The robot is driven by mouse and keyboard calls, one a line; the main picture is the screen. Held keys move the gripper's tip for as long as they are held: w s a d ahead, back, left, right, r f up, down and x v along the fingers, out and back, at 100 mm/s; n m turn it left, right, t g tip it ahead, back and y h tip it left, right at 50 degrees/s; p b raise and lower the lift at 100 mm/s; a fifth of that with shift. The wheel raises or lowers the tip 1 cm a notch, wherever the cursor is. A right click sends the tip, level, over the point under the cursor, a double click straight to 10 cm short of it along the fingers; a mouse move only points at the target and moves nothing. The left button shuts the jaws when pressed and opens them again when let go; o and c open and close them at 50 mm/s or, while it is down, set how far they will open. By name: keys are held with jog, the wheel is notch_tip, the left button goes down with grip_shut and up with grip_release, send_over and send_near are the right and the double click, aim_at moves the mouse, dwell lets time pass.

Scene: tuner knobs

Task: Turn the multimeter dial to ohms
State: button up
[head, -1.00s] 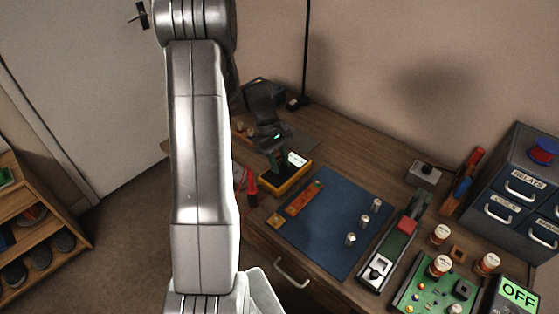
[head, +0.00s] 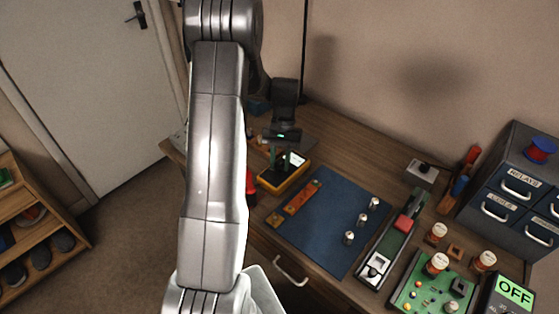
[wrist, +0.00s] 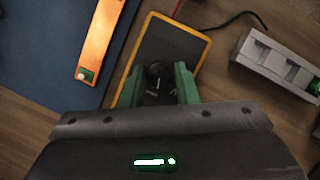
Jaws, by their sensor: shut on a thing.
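The multimeter is a black slab with a yellow rim (head: 288,181), lying on the workbench; its lit pale screen shows in the head view. In the wrist view the multimeter (wrist: 167,48) lies under my gripper, with its dark round dial (wrist: 156,70) between the fingers. My gripper (wrist: 158,88) has two green fingers, one on each side of the dial, and is shut on it. In the head view my gripper (head: 280,160) stands over the multimeter. The dial's markings are too small to read, and the fingers partly cover it.
A blue mat (head: 322,225) with an orange strip (head: 297,203) and several metal posts lies right of the multimeter. A dark panel with a green screen reading OFF (head: 514,291) is at lower right. In the wrist view, a grey slotted block (wrist: 280,65) and cables lie nearby.

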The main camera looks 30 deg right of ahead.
jog(key=shift+m+t+y, duration=0.3)
jog(key=shift+m+t, duration=0.1)
jog(key=shift+m, duration=0.9)
jog(key=o, duration=1)
jog(key=b+v, duration=0.1)
jog(key=v, duration=1.2)
jog(key=shift+d+r, duration=0.25)
jog(key=shift+r, duration=0.1)
